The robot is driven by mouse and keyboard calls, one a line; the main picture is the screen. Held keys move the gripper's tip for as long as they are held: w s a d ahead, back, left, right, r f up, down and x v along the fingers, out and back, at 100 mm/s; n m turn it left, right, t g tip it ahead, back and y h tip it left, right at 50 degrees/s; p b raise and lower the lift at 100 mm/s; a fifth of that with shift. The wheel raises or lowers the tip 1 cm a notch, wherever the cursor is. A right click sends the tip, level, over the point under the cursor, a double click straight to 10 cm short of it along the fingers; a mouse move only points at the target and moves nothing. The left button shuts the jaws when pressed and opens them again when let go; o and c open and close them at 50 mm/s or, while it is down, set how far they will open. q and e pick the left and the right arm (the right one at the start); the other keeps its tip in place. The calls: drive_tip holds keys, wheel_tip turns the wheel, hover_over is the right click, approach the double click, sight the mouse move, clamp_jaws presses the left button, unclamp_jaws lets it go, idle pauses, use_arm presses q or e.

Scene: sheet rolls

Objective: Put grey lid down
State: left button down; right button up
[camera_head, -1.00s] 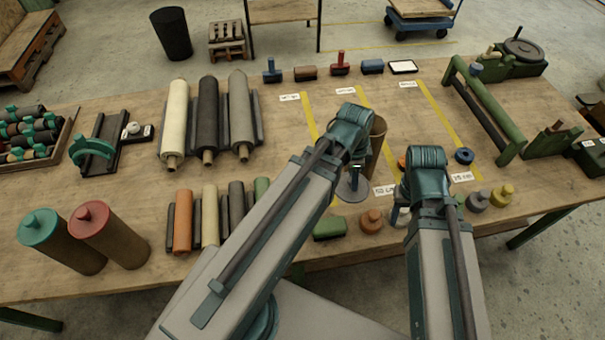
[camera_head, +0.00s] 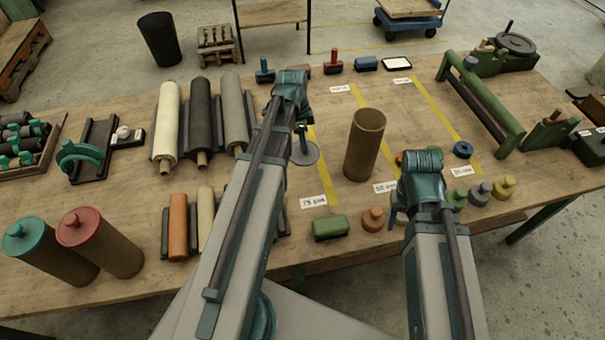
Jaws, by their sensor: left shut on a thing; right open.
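The grey lid (camera_head: 306,155) is a flat round disc with a knob on top. My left gripper (camera_head: 301,130) is shut on it by the knob, left of the open brown tube; I cannot tell whether the lid touches the table. The brown tube (camera_head: 363,148) stands upright with its top open. My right gripper (camera_head: 396,212) is open near the table's front, beside an orange knobbed piece (camera_head: 374,219); its own wrist partly hides it.
Two capped tubes, teal-lidded (camera_head: 50,252) and red-lidded (camera_head: 100,243), stand at the left front. Large rolls (camera_head: 200,120) lie in cradles behind my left arm. A green block (camera_head: 330,228) lies at the front.

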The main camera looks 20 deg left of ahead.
use_arm(q)
drive_tip(key=shift+a, duration=0.25)
wheel_tip(320, 180, down, 10)
drive_tip(key=b, duration=1)
drive_tip(key=shift+f, duration=0.25)
drive_tip(key=c, duration=0.5)
unclamp_jaws()
drive_tip(key=shift+r, duration=0.1)
drive_tip(key=shift+r, duration=0.15)
drive_tip(key=r+p, duration=0.8)
drive_tip(key=a+r+p, duration=0.1)
drive_tip(key=r+p, duration=0.3)
drive_tip(key=shift+s, duration=0.35)
